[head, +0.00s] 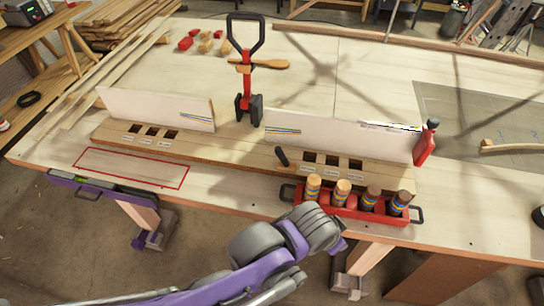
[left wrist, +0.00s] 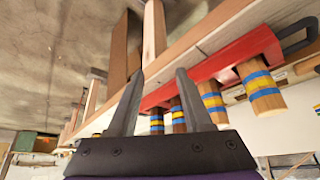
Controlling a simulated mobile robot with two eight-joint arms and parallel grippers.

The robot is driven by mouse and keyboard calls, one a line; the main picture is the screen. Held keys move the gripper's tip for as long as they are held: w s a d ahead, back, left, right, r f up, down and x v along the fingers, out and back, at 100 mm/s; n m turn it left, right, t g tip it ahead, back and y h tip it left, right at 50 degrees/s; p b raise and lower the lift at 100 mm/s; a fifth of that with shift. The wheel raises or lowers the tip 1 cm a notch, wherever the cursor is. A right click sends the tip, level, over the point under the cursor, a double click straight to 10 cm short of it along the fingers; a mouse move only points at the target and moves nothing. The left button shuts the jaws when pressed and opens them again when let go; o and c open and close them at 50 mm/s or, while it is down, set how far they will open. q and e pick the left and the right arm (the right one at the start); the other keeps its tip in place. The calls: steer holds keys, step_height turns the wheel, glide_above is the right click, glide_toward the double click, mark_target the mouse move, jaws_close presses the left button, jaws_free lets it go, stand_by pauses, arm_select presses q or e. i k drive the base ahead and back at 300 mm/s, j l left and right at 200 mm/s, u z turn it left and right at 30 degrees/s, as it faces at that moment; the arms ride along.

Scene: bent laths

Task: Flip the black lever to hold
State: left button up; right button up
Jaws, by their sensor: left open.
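The black lever (head: 282,157) is a short dark handle. It stands tilted on the long wooden base (head: 225,150), just left of the right-hand group of square holes (head: 332,161). Small labels lie by the holes, too small to read. My left arm comes in from the bottom left in the head view, and its gripper end is near the table's front edge, below the lever; the fingers cannot be made out there. In the left wrist view my left gripper (left wrist: 160,98) is open and empty, with the lever out of that view. My right gripper is not in view.
A red rack (head: 345,208) with several striped wooden pegs stands in front of the base; it also shows in the left wrist view (left wrist: 215,66). White boards (head: 340,135) stand along the base. A red bottle (head: 426,143) and a black-handled red tool (head: 246,75) stand nearby.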

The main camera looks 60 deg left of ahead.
mark_target(278, 151)
steer(key=u, duration=1.95)
steer(key=l+u, duration=0.15)
steer(key=i+l, duration=0.05)
